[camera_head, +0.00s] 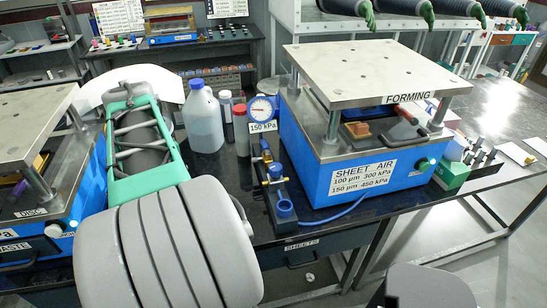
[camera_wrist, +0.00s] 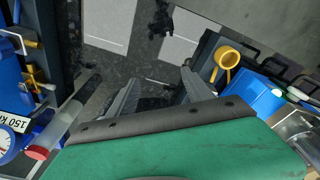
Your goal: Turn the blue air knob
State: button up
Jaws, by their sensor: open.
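The blue air knob (camera_head: 284,209) is at the near end of a small regulator stand with brass fittings (camera_head: 275,170), in front of the blue forming press. A round gauge (camera_head: 263,110) marked 150 kPa stands behind it. In the wrist view the gauge (camera_wrist: 10,140) is at the left edge; I cannot clearly pick out the knob there. My gripper (camera_wrist: 158,92) is open, its two fingers apart with only floor and dark surfaces between them, clear of the regulator. My fingertips are not visible in the head view, where my arm stands left of the knob.
The forming press (camera_head: 350,150) stands right of the knob, with a blue hose (camera_head: 340,214) below. Another blue press (camera_head: 60,240) is at the left. The bench's front edge is close to the knob.

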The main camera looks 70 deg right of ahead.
jog(key=s+d+r+m+g+p, duration=0.1)
jog(key=s+d+r+m+p, duration=0.15)
jog(key=s+d, duration=1.05)
jog(key=r+m+y, duration=0.1)
jog(key=m, duration=0.2)
send_over(276, 166)
jog(key=shift+w+d+n, duration=0.1)
jog(key=shift+n, duration=0.15)
jog(key=shift+f, duration=0.35)
notch_tip(276, 166, down, 7)
jog(key=shift+r+p, duration=0.1)
jog(key=shift+p, duration=0.3)
grip_shut()
